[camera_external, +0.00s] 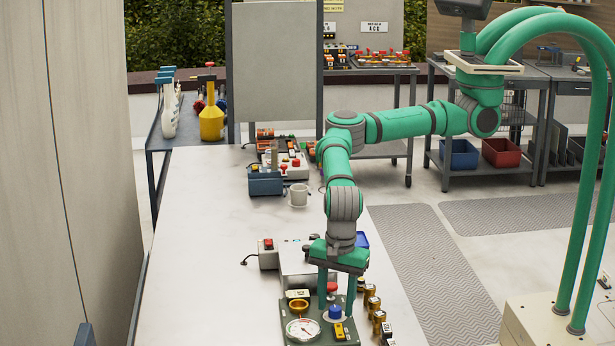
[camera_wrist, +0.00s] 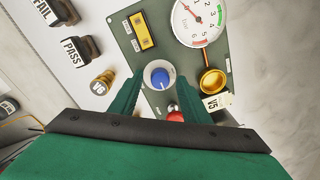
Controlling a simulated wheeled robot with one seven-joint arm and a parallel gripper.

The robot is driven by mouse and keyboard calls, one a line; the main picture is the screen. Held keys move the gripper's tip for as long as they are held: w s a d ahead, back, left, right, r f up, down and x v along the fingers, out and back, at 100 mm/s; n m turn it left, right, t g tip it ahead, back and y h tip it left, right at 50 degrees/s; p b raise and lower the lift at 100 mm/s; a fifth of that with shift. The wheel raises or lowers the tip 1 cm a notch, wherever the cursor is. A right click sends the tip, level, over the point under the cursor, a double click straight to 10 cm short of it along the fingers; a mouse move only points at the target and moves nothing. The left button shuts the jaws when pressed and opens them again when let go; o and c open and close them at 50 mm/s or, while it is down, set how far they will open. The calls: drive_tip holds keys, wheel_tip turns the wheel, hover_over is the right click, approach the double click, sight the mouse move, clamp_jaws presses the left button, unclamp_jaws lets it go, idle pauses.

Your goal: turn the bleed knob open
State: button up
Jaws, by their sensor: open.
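The bleed knob, which I take to be the blue knob (camera_external: 336,312), sits on a green panel (camera_external: 296,334) at the front of the table. In the wrist view the blue knob (camera_wrist: 160,77) has a white pointer line and a pale ring around it. My gripper (camera_external: 337,300) points down over the panel. In the wrist view the fingers of my gripper (camera_wrist: 162,92) are apart, one on each side of the knob's near edge. Nothing is held. I cannot tell whether the fingertips reach the knob's height.
A red button (camera_wrist: 174,114) lies between the fingers, partly hidden. A pressure gauge (camera_external: 303,329), a brass cup (camera_external: 298,302) and a yellow switch plate (camera_wrist: 141,30) share the panel. Brass pieces (camera_external: 372,304) stand to its right. A metal box (camera_external: 300,264) stands behind.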

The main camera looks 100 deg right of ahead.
sight(338, 309)
wheel_tip(338, 309, up, 10)
drive_tip(key=shift+s, duration=0.2)
drive_tip(key=shift+a, duration=0.1)
idle(0.6)
